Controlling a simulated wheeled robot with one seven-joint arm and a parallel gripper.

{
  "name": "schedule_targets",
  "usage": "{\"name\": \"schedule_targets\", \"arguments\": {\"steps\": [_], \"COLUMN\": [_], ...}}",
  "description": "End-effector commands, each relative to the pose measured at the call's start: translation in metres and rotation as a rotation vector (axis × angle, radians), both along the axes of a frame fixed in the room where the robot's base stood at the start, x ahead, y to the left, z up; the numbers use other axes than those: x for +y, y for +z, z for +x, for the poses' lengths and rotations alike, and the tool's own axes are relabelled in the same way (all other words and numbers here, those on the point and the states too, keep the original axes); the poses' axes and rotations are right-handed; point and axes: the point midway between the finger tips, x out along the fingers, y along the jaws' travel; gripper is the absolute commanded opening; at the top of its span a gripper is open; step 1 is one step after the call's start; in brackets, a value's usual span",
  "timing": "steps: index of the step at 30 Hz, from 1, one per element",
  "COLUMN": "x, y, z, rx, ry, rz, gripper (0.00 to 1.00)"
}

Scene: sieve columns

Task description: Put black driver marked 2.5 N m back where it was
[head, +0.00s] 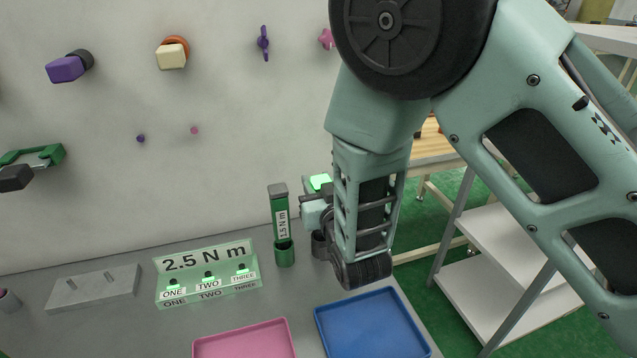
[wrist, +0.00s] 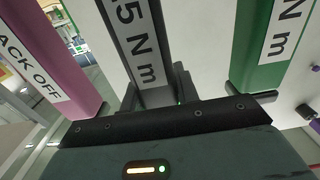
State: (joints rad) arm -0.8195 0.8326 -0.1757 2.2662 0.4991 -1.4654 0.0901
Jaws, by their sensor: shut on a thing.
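The black driver (wrist: 140,45) shows in the wrist view, its white label reading "5 N m" with the start cut off. My gripper (wrist: 155,95) is shut on it, a finger at each side. In the head view my gripper (head: 312,208) is near the wall end of the grey bench, right of the green driver (head: 281,212) marked 1.5 N m. My arm hides the black driver there. A dark cup (head: 320,245) shows partly below my gripper. I cannot tell whether the driver's lower end is in it.
The green driver (wrist: 268,45) and a pink driver (wrist: 55,60) marked "ACK OFF" flank the black one closely. A green block (head: 207,278) with a 2.5 N m sign, a pink tray (head: 245,342) and a blue tray (head: 370,325) are on the bench.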

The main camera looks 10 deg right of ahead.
Motion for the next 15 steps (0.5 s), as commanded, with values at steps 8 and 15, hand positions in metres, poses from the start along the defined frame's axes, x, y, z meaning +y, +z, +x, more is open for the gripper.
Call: {"name": "schedule_targets", "arguments": {"steps": [8, 15], "x": [-0.0001, -0.0002], "y": [-0.0032, -0.0031], "z": [-0.0001, -0.0001], "rx": [0.001, 0.001], "ry": [0.000, 0.000], "rz": [0.000, 0.000], "gripper": [0.50, 0.52]}}
